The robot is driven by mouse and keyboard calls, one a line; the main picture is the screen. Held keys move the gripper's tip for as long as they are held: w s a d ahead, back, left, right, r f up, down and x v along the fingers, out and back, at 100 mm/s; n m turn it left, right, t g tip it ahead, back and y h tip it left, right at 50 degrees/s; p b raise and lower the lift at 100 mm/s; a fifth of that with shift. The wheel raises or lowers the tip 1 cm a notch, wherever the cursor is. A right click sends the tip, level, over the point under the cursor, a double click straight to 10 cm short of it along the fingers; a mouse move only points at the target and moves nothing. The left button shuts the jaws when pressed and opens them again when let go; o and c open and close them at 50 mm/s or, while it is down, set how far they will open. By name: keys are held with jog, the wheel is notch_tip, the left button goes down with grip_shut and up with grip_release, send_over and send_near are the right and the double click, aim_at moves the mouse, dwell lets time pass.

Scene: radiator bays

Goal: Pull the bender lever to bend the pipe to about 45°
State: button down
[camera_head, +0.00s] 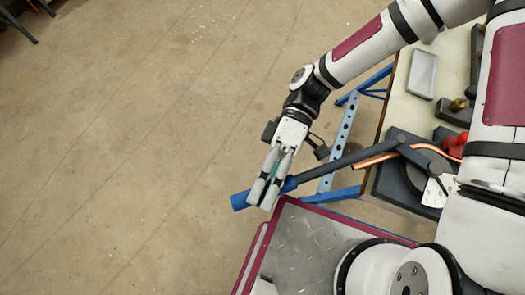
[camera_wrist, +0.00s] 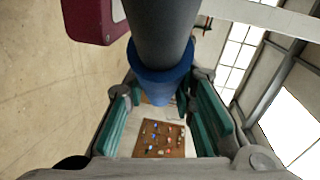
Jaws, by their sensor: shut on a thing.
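The bender lever (camera_head: 350,159) is a dark grey bar with a blue grip (camera_head: 240,201) at its free end. It reaches left from the bender (camera_head: 398,182) on the workbench, out past the bench edge. My gripper (camera_head: 267,190) is shut on the lever near the blue grip, with fingers on both sides. In the wrist view the lever (camera_wrist: 162,35) and its blue part (camera_wrist: 160,80) run between the green finger pads. The copper pipe (camera_head: 375,160) lies at the bender beside the lever, its far part hidden by my arm. I cannot tell its bend angle.
The workbench (camera_head: 398,107) has blue legs and carries a grey tray (camera_head: 423,74), a red object (camera_head: 455,145) and dark fittings. My base plate lies just below the gripper. The floor (camera_head: 130,150) at left is clear.

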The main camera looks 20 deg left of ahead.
jog(key=shift+s+d+f+n+h, duration=0.1)
jog(key=shift+s+d+n+h, duration=0.1)
jog(key=shift+s+d+h, duration=0.25)
jog(key=shift+s+d+n+h, duration=0.15)
jog(key=shift+s+d+n, duration=0.1)
jog(key=shift+s, duration=0.4)
jog(key=c, duration=1.3)
grip_release()
jog(key=shift+c, duration=0.2)
jog(key=w+r, duration=0.1)
jog(key=w, duration=1.1)
jog(key=shift+a+r, duration=0.25)
jog(key=shift+r, duration=0.1)
jog(key=shift+c, duration=0.5)
